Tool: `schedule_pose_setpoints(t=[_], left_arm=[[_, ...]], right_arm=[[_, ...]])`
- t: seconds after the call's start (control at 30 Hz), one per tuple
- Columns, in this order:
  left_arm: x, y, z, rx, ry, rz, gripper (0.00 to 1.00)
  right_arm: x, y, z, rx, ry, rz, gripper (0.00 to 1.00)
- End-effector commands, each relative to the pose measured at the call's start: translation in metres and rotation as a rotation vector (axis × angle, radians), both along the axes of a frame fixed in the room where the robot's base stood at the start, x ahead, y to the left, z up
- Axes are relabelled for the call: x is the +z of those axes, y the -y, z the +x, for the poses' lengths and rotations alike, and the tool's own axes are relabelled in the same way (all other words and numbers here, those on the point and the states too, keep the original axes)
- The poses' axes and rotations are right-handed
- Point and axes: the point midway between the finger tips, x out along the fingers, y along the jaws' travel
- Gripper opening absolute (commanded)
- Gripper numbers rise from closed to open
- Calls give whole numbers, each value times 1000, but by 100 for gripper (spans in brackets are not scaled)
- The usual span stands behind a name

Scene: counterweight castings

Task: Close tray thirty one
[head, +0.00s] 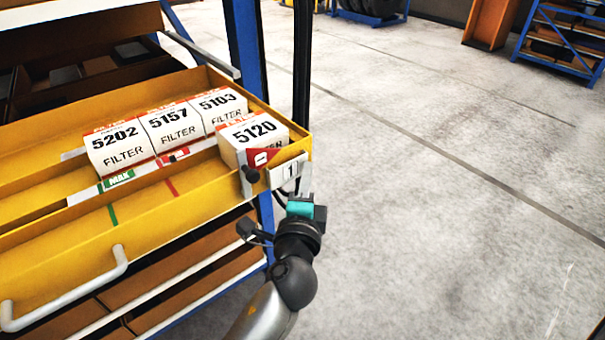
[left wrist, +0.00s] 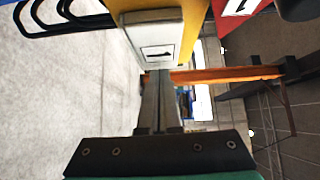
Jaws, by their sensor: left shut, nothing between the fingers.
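The yellow tray (head: 170,215) is pulled out of the rack toward me, with a white bar handle (head: 70,297) on its front. A white label plate (head: 287,171) showing a "1" is at its right front corner; it also shows in the left wrist view (left wrist: 158,52). My left gripper (head: 300,198) is shut and empty, just beside and below this plate. In the left wrist view its fingertips (left wrist: 157,74) are at the plate's edge; I cannot tell whether they touch. My right gripper is not in view.
Several white filter boxes (head: 120,150) stand in the tray, one (head: 250,138) near its right front corner. A blue rack post (head: 245,50) rises behind the tray. Lower shelves (head: 200,275) lie beneath. The concrete floor (head: 440,150) to the right is clear.

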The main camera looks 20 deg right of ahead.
Motion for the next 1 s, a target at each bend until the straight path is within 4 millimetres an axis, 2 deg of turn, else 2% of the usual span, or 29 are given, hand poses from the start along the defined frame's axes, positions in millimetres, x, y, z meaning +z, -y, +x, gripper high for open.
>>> schedule_pose_setpoints(t=[0.47, 0.67, 1.0], left_arm=[[0, -2, 6, 1, 0, 1, 0], [1, -9, 27, 4, 3, 2, 0], [1, -27, 75, 6, 3, 1, 0]], right_arm=[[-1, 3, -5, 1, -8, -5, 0], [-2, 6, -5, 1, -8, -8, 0], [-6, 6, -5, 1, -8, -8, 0]])
